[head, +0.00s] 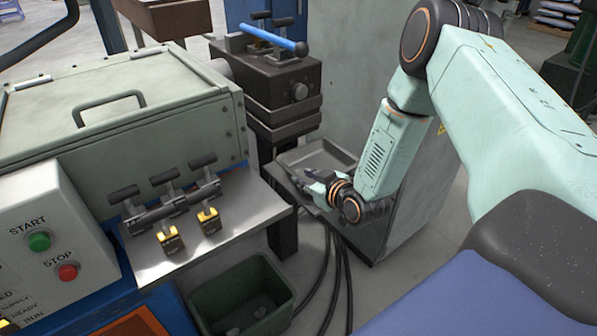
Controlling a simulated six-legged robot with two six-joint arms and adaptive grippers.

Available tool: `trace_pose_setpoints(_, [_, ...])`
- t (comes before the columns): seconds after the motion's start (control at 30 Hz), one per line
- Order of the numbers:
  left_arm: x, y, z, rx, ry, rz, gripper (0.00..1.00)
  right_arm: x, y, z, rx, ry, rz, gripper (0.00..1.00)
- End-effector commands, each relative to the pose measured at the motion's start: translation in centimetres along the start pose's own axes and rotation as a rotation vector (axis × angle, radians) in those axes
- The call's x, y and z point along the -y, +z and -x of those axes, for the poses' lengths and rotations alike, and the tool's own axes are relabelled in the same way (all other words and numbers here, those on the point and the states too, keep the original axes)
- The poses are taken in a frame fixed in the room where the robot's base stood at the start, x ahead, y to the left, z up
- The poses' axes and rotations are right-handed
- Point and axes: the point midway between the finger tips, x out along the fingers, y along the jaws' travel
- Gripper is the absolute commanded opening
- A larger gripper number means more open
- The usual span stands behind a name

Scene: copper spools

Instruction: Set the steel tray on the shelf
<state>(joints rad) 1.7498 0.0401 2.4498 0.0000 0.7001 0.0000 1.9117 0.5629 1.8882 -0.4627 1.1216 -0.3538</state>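The steel tray (322,158) is a shallow grey tray with raised sides, right of the picture's middle against the grey cabinet. It looks level. A flat ledge, which looks like the shelf (282,181), shows along its left side. I cannot tell whether the tray rests fully on it. My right gripper (314,184) is at the tray's near edge, its fingers reaching over or against the rim. The fingers are small and dark, so I cannot tell whether they are closed on the rim. My wrist and forearm hide the tray's near right part. My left gripper is out of view.
A grey cabinet (428,205) stands right of the tray. A metal plate with black levers (190,235) is at left. A green bin (242,298) and black hoses (338,280) are below.

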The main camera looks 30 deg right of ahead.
Motion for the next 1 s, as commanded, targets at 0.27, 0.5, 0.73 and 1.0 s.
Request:
trace_pose_setpoints(0.27, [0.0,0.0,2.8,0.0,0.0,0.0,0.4,-0.1,-0.4,5.7,0.0,0.002,-0.005,0.28])
trace_pose_setpoints(0.5, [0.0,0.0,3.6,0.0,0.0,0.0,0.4,0.0,-0.2,7.8,-0.001,0.001,-0.001,0.28])
trace_pose_setpoints(0.73, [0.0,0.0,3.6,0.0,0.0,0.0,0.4,1.3,0.7,8.2,0.04,-0.026,-0.012,0.28])
trace_pose_setpoints(1.0, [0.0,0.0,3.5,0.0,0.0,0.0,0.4,12.4,10.4,14.9,0.547,-0.184,-0.14,0.28])
